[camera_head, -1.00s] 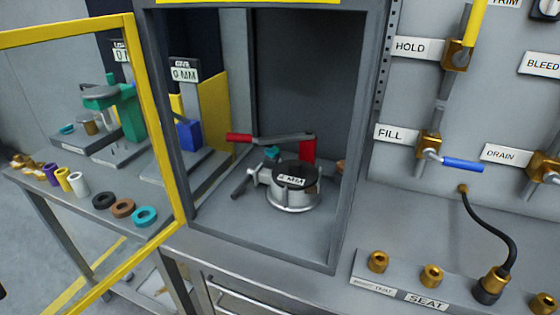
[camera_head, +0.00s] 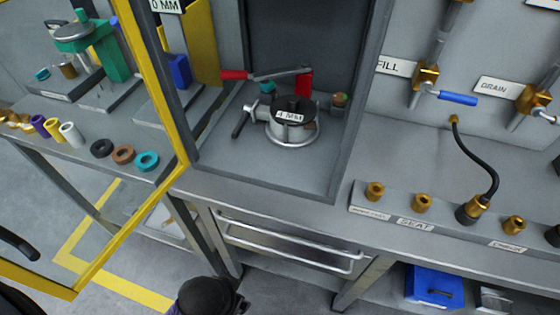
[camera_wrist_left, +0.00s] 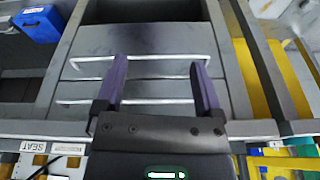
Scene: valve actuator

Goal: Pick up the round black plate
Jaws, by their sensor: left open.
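A round black plate (camera_head: 293,107) with a small knob on top lies on a round silver fixture (camera_head: 291,132) inside the open grey cabinet. A white "4 MM" label is at its front. A lever with red ends (camera_head: 270,75) stands just behind it. My left gripper shows in the wrist view (camera_wrist_left: 159,65), its two purple fingers wide apart and nothing between them. It is in front of the drawer handles, well away from the plate. A dark part of my arm (camera_head: 205,297) shows at the bottom of the head view. My right gripper is not seen.
The yellow-framed door (camera_head: 140,80) is open at the left of the cabinet (camera_head: 345,150). Several coloured rings and sleeves lie on the left bench, including a black ring (camera_head: 102,149). Brass fittings (camera_head: 422,203) and a black hose (camera_head: 490,165) are at the right. Drawers (camera_head: 290,245) lie below.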

